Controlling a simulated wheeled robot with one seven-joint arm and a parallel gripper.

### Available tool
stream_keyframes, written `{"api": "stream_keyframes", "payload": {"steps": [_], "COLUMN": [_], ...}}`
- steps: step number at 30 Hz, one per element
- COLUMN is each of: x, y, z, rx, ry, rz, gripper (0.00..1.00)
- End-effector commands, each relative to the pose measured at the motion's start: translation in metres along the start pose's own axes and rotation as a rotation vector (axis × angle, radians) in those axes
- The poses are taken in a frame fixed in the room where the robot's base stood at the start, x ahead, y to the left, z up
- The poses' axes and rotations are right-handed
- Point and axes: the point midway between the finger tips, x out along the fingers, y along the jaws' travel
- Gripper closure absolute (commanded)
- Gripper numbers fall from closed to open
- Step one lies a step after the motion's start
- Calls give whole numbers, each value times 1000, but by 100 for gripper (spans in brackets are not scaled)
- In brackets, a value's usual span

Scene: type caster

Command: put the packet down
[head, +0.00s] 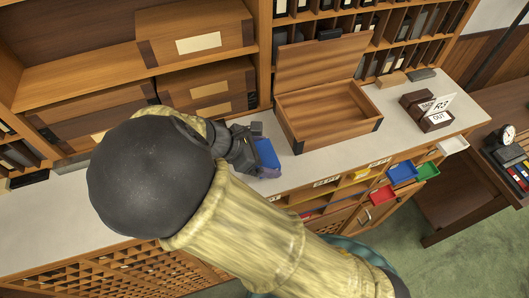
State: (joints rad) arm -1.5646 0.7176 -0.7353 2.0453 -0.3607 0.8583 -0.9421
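A small blue packet (267,153) shows at the tip of my dark grey gripper (257,156), over the pale counter just left of an open wooden box. My gripper appears shut on the packet. The fingers are partly hidden by the packet and my wrist. I cannot tell whether the packet touches the counter (232,186).
The open wooden box (372,124) is empty, its lid raised at the back. Stacked wooden boxes (203,83) fill shelves at the back left. Card holders (427,118) stand at the right. Coloured drawers (401,173) stick out below the counter. My arm hides much of the counter's left.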

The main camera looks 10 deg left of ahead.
Motion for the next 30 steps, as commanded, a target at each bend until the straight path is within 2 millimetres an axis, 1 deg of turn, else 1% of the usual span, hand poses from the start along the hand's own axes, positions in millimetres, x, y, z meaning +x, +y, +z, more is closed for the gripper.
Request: {"api": "stream_keyframes", "payload": {"steps": [9, 14, 20, 30], "x": [-1, -12, -42, -103], "y": [0, 1, 1, 1], "z": [0, -1, -2, -1], "rx": [0, -1, 0, 1], "ry": [1, 3, 4, 2], "rz": [1, 3, 6, 5], "gripper": [0, 0, 0, 0]}}
